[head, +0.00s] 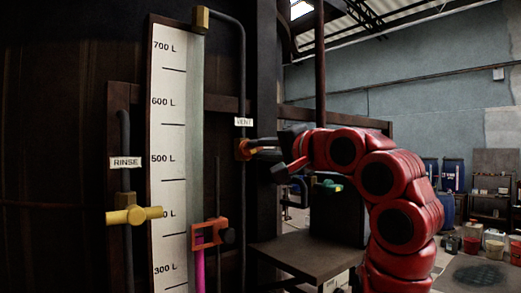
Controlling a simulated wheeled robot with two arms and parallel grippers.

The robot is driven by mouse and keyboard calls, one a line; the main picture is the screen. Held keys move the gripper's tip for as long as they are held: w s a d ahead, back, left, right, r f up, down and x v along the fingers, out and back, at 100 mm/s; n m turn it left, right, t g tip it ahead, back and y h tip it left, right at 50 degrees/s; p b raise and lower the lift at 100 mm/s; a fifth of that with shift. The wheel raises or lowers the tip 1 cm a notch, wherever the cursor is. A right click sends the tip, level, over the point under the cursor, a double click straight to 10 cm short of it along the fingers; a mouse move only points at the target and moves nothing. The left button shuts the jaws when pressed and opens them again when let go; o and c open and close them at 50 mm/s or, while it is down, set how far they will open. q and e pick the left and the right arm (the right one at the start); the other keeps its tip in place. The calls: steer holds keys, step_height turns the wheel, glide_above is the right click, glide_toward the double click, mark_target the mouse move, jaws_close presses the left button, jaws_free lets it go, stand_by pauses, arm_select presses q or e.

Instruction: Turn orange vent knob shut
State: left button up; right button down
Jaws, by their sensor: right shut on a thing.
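The orange vent knob (242,150) sits on the dark vertical pipe below the white VENT label (243,122). My red right arm comes in from the right, and its dark right gripper (262,149) is at the knob, shut on it. The fingers cover the knob's right part, so its exact turn is hard to tell. My left gripper is not in view.
A yellow valve (133,215) is on the left pipe below the RINSE label (125,162). A level scale board (168,150) stands between the pipes. An orange bracket (209,232) sticks out low, near a pink tube (199,270). A dark table (312,252) stands below my arm.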

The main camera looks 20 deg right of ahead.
steer(key=shift+f+m, duration=0.1)
steer(key=shift+m, duration=2)
steer(key=c, duration=0.8)
jaws_free()
steer(key=p+v, duration=0.2)
steer(key=v, duration=1.5)
steer(key=shift+s+d, duration=0.1)
steer(key=shift+s, duration=0.1)
